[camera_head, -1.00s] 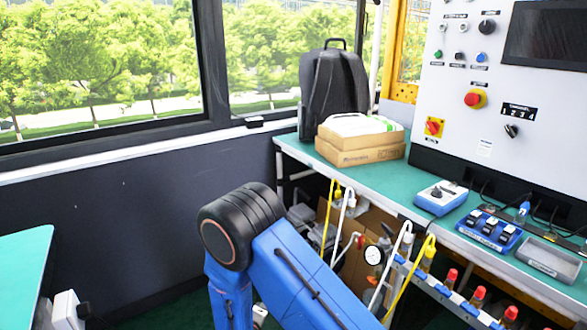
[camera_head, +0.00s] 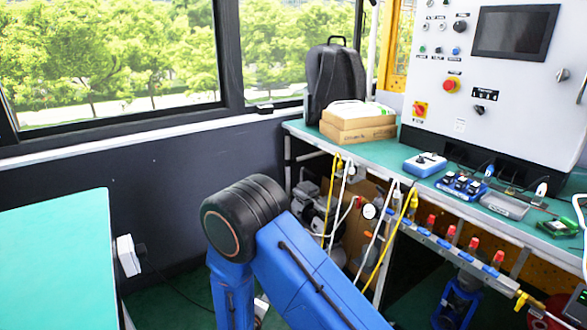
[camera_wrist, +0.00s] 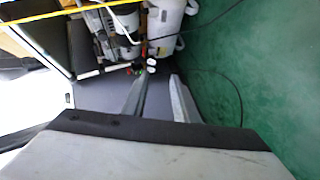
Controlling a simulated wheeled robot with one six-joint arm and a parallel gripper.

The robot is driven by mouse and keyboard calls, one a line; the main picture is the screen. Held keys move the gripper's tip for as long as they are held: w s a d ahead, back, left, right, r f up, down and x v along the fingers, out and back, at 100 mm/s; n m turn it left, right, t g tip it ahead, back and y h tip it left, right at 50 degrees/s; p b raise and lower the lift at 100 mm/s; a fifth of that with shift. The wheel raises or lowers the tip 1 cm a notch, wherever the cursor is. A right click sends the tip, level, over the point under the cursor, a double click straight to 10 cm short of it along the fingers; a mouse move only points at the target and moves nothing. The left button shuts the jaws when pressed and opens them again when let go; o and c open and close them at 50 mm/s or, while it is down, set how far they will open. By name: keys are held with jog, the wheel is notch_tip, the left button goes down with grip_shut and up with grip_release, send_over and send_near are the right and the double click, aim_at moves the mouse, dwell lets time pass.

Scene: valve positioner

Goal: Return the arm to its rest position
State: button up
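My blue arm (camera_head: 305,275) with its black elbow joint stands folded in the lower middle of the head view. My gripper is outside the head view. In the wrist view, the two grey fingers of my gripper (camera_wrist: 160,78) stand apart with nothing between them. They point toward the floor area below the bench, where hoses and white equipment (camera_wrist: 165,22) show. My gripper looks clear of these things, though the exact distance is hard to tell.
A green-topped bench (camera_head: 300,128) with a backpack (camera_head: 335,78), boxes (camera_head: 358,128) and a control panel (camera_head: 480,85) runs along the right. Yellow and white hoses hang below its edge. Another green table (camera_head: 60,265) is at the left. Green floor (camera_wrist: 240,70) is open beside my gripper.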

jog(key=d+r+m+g+h, duration=0.6)
jog(key=d+r, duration=1.5)
jog(key=d, duration=0.3)
jog(key=s+d+r+m+g+y, duration=0.2)
jog(key=s+d+r+g, duration=0.1)
jog(key=s+d+r, duration=0.45)
jog(key=s+d+r+m+g+y, duration=0.1)
jog(key=s+d+r+m+g, duration=0.25)
jog(key=s+d, duration=0.65)
jog(key=s+a+r+t+y, duration=0.1)
jog(key=s+r+y, duration=0.2)
jog(key=s, duration=0.5)
jog(key=s+a+r+t+y, duration=0.2)
jog(key=s+r+y, duration=0.1)
jog(key=s, duration=0.5)
jog(key=shift+s+r, duration=0.2)
jog(key=shift+r, duration=0.05)
jog(key=shift+t, duration=0.25)
